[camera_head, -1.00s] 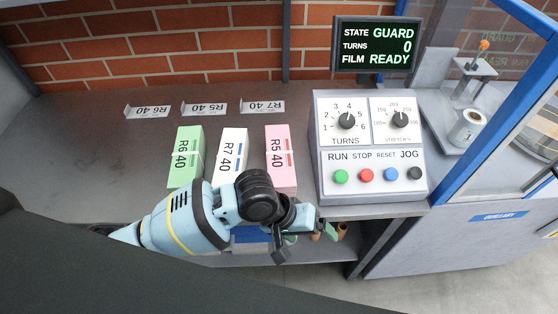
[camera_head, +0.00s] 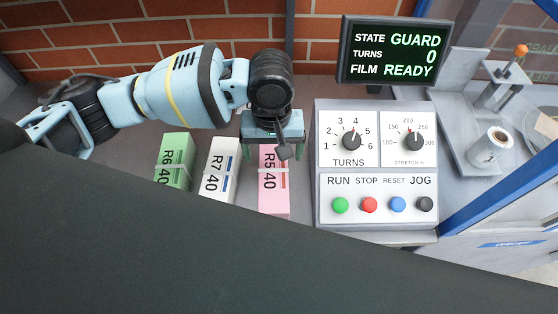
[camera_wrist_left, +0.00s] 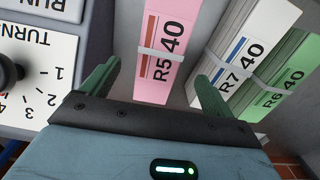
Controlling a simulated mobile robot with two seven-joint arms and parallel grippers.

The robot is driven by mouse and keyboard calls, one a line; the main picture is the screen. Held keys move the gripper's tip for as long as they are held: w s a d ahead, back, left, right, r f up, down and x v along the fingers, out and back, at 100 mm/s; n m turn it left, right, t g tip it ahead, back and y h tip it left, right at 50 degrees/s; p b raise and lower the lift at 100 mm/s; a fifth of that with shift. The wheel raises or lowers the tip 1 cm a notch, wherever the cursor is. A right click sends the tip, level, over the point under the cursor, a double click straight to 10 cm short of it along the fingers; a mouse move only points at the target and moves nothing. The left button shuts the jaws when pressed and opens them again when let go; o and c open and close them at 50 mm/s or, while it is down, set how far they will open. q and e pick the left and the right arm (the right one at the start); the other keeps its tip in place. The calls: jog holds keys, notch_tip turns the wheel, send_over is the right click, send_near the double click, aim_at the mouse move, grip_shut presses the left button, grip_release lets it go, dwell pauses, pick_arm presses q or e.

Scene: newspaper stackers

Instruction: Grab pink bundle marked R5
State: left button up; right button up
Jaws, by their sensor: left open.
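The pink bundle marked R5 40 (camera_head: 274,201) lies on the grey bench, with a pale band around it. My left gripper (camera_head: 273,154) is open above its far end and hides that end in the head view. In the left wrist view the pink bundle (camera_wrist_left: 160,48) shows ahead, between the lines of the two spread green fingers (camera_wrist_left: 152,88). No contact shows, and the exact height of the fingers above it is hard to tell. My right gripper is not in view.
The white R7 bundle (camera_head: 220,172) and green R6 bundle (camera_head: 173,164) lie to the left of the pink one. The control panel (camera_head: 376,165) stands close on its right, under the display (camera_head: 392,50). A brick wall (camera_head: 130,25) is behind.

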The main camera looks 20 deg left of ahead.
aim_at(273, 170)
pick_arm(q)
jog(key=shift+s+f, duration=0.35)
jog(key=shift+f, duration=0.85)
jog(key=shift+w+f, duration=0.15)
jog(key=shift+f, duration=0.3)
notch_tip(273, 170, down, 4)
jog(key=shift+d+f+b, duration=0.1)
jog(key=shift+f+b, duration=0.1)
jog(key=shift+b, duration=0.35)
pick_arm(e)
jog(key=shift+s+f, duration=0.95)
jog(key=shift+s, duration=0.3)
